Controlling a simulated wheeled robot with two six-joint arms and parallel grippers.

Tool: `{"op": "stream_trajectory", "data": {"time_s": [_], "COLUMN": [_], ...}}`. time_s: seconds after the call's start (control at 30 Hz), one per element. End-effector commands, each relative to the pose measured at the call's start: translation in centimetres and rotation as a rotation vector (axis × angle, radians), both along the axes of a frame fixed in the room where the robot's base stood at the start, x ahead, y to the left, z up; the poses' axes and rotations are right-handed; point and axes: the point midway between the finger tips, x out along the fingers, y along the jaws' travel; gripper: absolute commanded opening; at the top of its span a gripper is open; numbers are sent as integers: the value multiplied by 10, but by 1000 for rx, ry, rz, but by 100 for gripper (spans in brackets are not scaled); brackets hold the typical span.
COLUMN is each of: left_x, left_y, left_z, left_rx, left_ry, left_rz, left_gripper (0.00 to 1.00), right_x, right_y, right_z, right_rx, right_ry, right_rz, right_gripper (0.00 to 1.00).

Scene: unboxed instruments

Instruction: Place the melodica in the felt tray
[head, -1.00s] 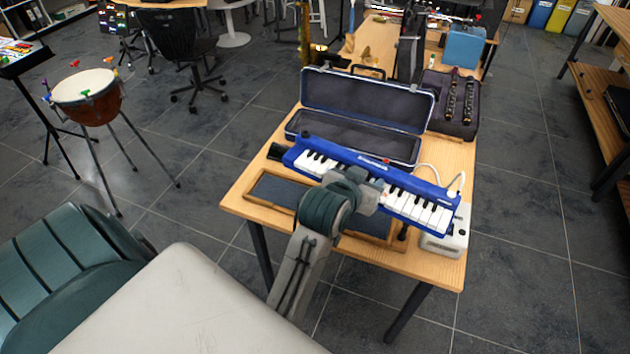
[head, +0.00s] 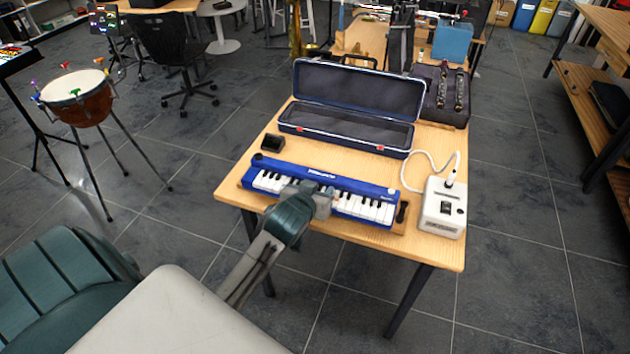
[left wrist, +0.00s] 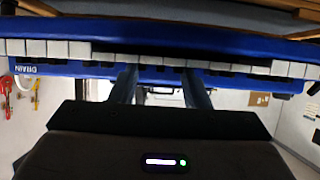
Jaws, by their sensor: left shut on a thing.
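The blue melodica (head: 350,186) with white keys lies lengthwise across the front of the wooden table. My left gripper (head: 318,200) is shut on the middle of its keyboard side. The felt tray (head: 396,227) is beneath the melodica and mostly hidden by it; part of its wooden rim and a dark handle show at the right end. I cannot tell whether the melodica touches the felt. In the left wrist view the melodica (left wrist: 70,66) spans the frame, with my left gripper's fingers (left wrist: 160,88) against it. My right gripper is not in view.
An open dark case (head: 345,130) stands behind the melodica. A white box (head: 443,212) with a hose is close to the right. A small black block (head: 272,142) sits at the left. A dark case with black instruments (head: 440,100) is at the back right.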

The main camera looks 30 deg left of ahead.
Motion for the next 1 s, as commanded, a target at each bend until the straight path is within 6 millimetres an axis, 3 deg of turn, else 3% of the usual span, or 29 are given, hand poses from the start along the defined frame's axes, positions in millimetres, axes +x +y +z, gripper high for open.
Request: {"op": "stream_trajectory", "data": {"time_s": [0.2,0.47,0.7,1.0], "left_x": [33,50,48,49], "left_y": [26,40,38,38], "left_z": [0,-2,-36,-39], "left_rx": [2,2,-2,0], "left_ry": [-4,-4,-1,-4], "left_rz": [0,0,0,0], "left_gripper": [0,0,0,0], "right_x": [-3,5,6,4], "right_y": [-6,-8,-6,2], "right_z": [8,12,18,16], "right_rx": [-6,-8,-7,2], "right_ry": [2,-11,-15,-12], "right_rz": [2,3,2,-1], "right_gripper": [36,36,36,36]}}
